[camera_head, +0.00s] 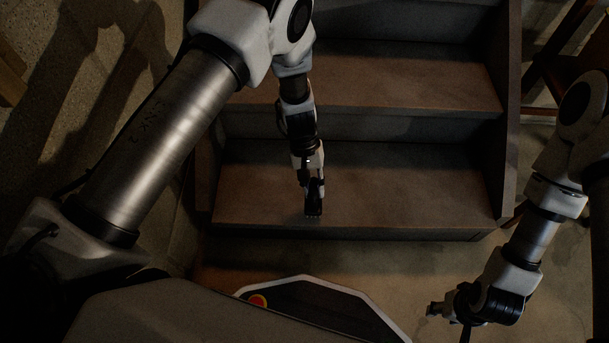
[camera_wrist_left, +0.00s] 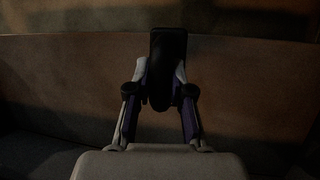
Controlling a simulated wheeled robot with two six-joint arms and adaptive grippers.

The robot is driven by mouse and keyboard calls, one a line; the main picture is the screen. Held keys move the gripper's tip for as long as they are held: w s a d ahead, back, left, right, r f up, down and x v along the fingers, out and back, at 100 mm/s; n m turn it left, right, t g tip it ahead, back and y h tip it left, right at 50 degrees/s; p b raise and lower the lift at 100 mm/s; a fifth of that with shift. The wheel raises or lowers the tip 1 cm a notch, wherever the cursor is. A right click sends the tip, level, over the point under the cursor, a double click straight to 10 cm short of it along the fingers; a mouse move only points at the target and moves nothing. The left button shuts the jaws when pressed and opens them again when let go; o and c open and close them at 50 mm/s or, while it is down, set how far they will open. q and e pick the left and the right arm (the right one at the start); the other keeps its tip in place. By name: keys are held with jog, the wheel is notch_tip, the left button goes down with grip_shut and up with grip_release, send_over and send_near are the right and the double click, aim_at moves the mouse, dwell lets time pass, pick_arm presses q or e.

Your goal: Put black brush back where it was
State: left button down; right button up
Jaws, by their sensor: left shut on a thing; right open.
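The black brush (camera_wrist_left: 166,50) is dark and elongated, held between the fingers of my left gripper (camera_wrist_left: 160,92) in the left wrist view. In the head view my left gripper (camera_head: 312,176) points down at the lowest wooden step (camera_head: 400,192), and the brush (camera_head: 314,205) shows as a small dark shape at its tip, near the step's front edge. Whether the brush touches the step I cannot tell. My right gripper (camera_head: 440,308) is at the lower right over the floor, away from the brush; it is small and dark there, open and with nothing seen in it.
Wooden stairs (camera_head: 420,75) rise towards the top of the head view, with a dark side board (camera_head: 505,130) on the right. The right part of the lowest step is bare. Wooden furniture (camera_head: 565,60) stands at the upper right. Floor (camera_head: 545,280) is open at the lower right.

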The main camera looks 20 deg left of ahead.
pick_arm(q)
jog(key=w+a+f+b, duration=0.1)
jog(key=w+b, duration=0.1)
jog(key=w+a+f+b, duration=0.1)
jog(key=w+a+f, duration=0.1)
jog(key=w, duration=0.1)
jog(key=w+a+f+b, duration=0.1)
jog(key=w+b, duration=0.1)
jog(key=shift+w+a+f+b, duration=0.2)
jog(key=shift+a+f+b, duration=0.1)
jog(key=shift+a+f, duration=0.1)
jog(key=shift+r, duration=0.2)
jog(key=shift+f, duration=0.15)
jog(key=c, duration=1)
grip_release()
jog(key=shift+c, duration=0.2)
